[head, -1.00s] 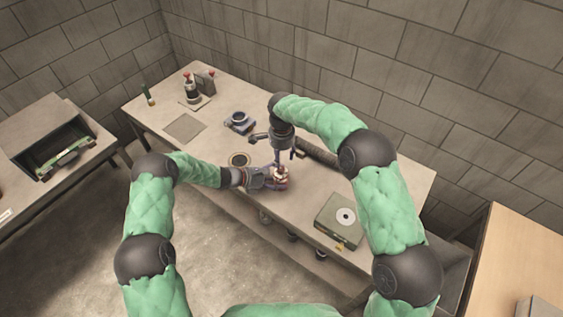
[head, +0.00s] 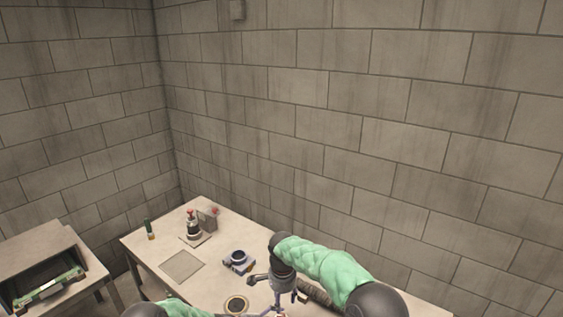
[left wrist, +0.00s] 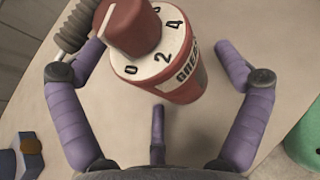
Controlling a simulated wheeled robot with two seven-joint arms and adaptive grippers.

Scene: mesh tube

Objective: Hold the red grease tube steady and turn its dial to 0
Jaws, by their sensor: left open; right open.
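The red grease tube (left wrist: 190,85) shows in the left wrist view, with "GREASE" lettering partly visible. Its white dial ring (left wrist: 148,68) reads 0, 2 and 4, and a red knob (left wrist: 125,28) sits on it. I cannot tell which number the knob points to. My left gripper (left wrist: 160,78) is open, its purple fingers on both sides of the tube with visible gaps. My right gripper (head: 284,297) is open, pointing down at the bottom edge of the head view. There the tube is mostly cut off or hidden.
Block walls (head: 350,110) stand behind.

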